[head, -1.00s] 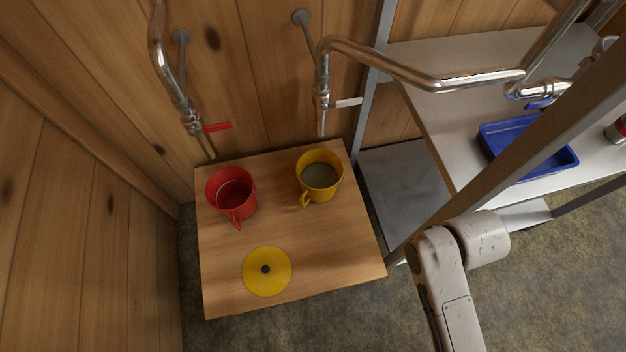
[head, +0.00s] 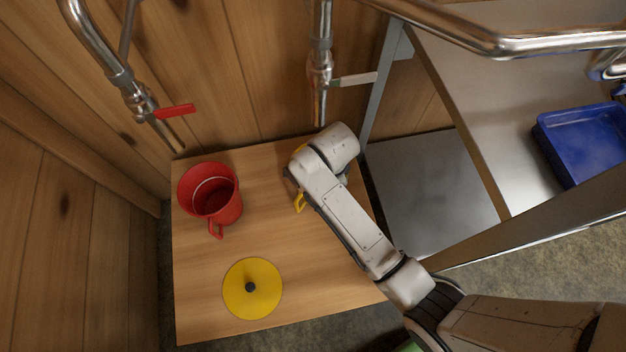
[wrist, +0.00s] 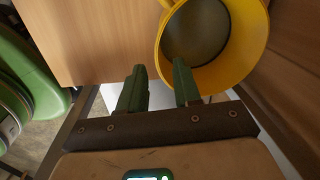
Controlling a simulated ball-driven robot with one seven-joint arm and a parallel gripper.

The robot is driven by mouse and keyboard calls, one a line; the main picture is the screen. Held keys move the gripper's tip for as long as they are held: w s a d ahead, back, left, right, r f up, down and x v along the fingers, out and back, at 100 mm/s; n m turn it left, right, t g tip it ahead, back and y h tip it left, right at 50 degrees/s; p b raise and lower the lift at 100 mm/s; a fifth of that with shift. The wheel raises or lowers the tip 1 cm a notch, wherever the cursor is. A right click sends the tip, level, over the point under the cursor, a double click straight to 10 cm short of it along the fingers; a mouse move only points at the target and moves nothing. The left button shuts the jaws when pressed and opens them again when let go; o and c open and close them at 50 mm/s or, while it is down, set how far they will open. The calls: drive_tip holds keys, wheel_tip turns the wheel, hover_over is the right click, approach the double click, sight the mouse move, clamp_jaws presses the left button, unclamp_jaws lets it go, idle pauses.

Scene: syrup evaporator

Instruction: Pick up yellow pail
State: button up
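The yellow pail (head: 299,203) stands on the wooden table at the back right. In the head view my arm hides most of it, leaving its handle and a bit of rim. In the wrist view the pail (wrist: 257,40) is large at the upper right, with a grey inside. My gripper (wrist: 160,84) has two green fingers, apart with a gap between them. The gripper's tips are hidden in the head view.
A red pail (head: 228,211) stands left of the yellow pail on the wooden table (head: 200,300). A yellow lid (head: 265,302) lies near the front. Pipes with taps hang above the back. A metal rack with a blue tray (head: 585,140) is on the right.

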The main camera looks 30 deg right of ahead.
drive_tip(key=f, duration=0.3)
drive_tip(key=f+b, duration=0.1)
drive_tip(key=f, duration=0.2)
drive_tip(key=f+b, duration=0.1)
drive_tip(key=f, duration=0.2)
drive_tip(key=shift+w+d+f, duration=0.3)
drive_tip(key=shift+w, duration=0.05)
drive_tip(key=shift+c, duration=0.2)
clamp_jaws()
idle(0.8)
drive_tip(key=shift+w+r, duration=0.1)
drive_tip(key=shift+r, duration=0.05)
